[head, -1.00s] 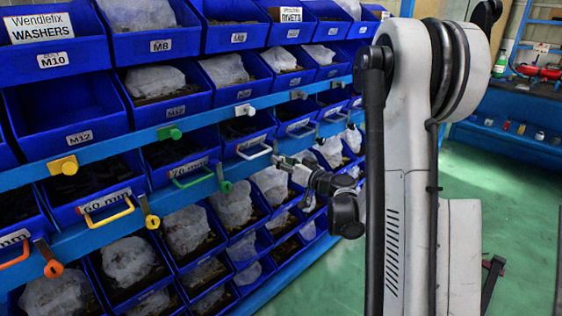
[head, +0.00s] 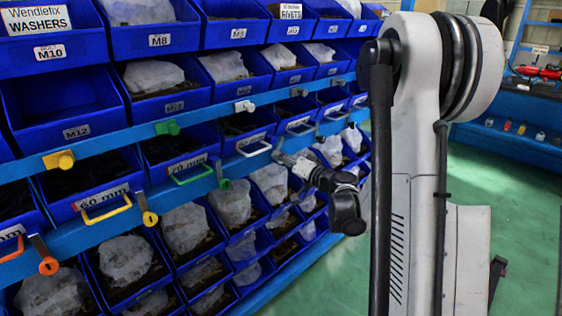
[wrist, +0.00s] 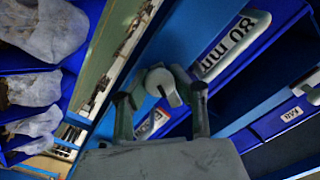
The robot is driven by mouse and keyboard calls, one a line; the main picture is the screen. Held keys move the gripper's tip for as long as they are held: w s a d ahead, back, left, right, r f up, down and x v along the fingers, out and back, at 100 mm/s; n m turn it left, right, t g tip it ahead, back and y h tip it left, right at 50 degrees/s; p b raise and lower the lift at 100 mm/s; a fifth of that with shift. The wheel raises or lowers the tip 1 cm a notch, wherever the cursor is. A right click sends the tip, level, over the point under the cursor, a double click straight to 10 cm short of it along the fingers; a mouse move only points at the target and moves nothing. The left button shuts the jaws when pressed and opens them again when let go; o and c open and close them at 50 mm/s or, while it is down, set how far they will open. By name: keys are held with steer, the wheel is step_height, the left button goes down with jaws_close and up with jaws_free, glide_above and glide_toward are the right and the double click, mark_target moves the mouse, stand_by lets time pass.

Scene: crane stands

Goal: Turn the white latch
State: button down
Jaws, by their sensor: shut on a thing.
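The white latch (wrist: 161,84) shows in the wrist view as a round white head with a short tab, on the blue rail. My gripper (wrist: 162,98) has one finger on each side of it and is shut on it. In the head view my gripper (head: 284,158) reaches in from the right to the lower rail, just right of the white drawer handle (head: 253,149). There the gripper hides the latch it holds. How far this latch is turned is hard to tell.
A green latch (head: 224,184), a yellow latch (head: 149,218) and an orange latch (head: 48,266) sit along the same rail to the left. Blue bins stand above and below. Another white latch (head: 244,106) is on the upper rail. Open green floor (head: 335,275) lies at the right.

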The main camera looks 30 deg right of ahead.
steer(key=m+b, duration=0.1)
steer(key=m, duration=0.5)
steer(key=shift+f+m, duration=0.1)
steer(key=shift+m, duration=0.2)
steer(key=m+b, duration=0.1)
steer(key=m, duration=0.4)
stand_by(0.4)
steer(key=c, duration=1.4)
jaws_free()
steer(key=v, duration=1.2)
